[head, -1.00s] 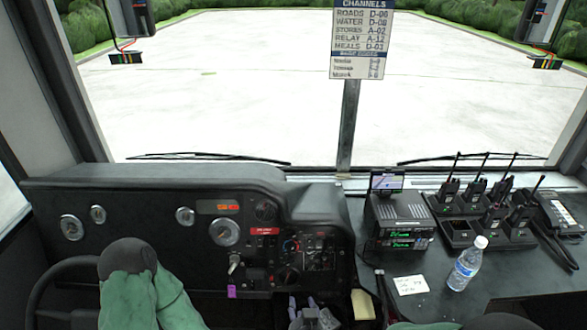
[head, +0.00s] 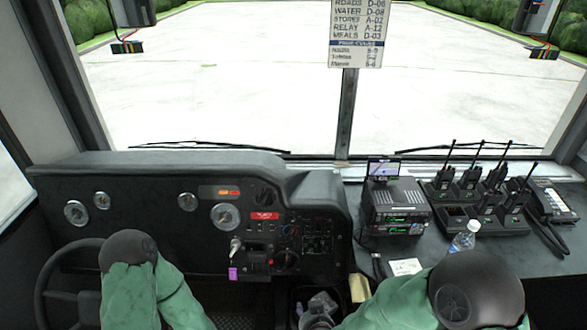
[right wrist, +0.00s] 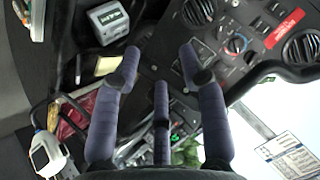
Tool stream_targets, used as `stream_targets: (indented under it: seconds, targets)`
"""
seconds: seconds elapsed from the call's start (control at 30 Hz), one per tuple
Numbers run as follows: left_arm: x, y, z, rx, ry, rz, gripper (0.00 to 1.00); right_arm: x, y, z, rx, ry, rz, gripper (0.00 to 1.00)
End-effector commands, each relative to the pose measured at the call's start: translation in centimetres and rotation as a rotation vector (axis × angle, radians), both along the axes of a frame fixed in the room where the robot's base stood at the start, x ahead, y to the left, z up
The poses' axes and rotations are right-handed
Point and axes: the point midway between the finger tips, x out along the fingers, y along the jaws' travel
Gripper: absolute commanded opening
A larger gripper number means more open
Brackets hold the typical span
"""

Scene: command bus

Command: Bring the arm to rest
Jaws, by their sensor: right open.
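My right arm comes in at the lower right of the head view, with its dark elbow joint and green links. My right gripper (head: 318,308) is small and partly cut off at the bottom edge, low in front of the dash. In the right wrist view its purple-grey fingers (right wrist: 160,62) stand apart, with nothing between them. My left arm, also green, rises at the lower left of the head view. Its gripper is out of view.
The dashboard (head: 150,170) and steering wheel (head: 50,275) fill the left. On the right counter are a radio unit (head: 398,208), several handheld radios in a charger (head: 503,227), a water bottle (head: 463,240) and a paper note (head: 405,266). A yellow pad (head: 359,288) lies near my right gripper.

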Motion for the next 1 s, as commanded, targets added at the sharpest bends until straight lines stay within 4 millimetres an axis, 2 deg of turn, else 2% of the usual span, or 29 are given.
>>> stream_targets:
  seconds: [0.1, 0.27, 0.6, 0.8, 1.0]
  targets:
    - [0.0, 0.0, 0.0, 0.000, 0.000, 0.000, 0.40, -0.7, -1.2, -3.2, -0.019, 0.109, 0.036, 0.42]
    - [0.0, 0.0, 0.0, 0.000, 0.000, 0.000, 0.40, -2.3, -2.5, -7.3, -0.024, 0.254, 0.095, 0.42]
    - [0.0, 0.0, 0.0, 0.000, 0.000, 0.000, 0.40, -8.2, -4.9, -15.3, 0.023, 0.555, 0.232, 0.42]
    - [0.0, 0.0, 0.0, 0.000, 0.000, 0.000, 0.40, -11.7, -5.5, -18.0, 0.067, 0.675, 0.296, 0.42]
    - [0.0, 0.0, 0.0, 0.000, 0.000, 0.000, 0.40, -13.1, -5.6, -18.8, 0.086, 0.713, 0.325, 0.42]
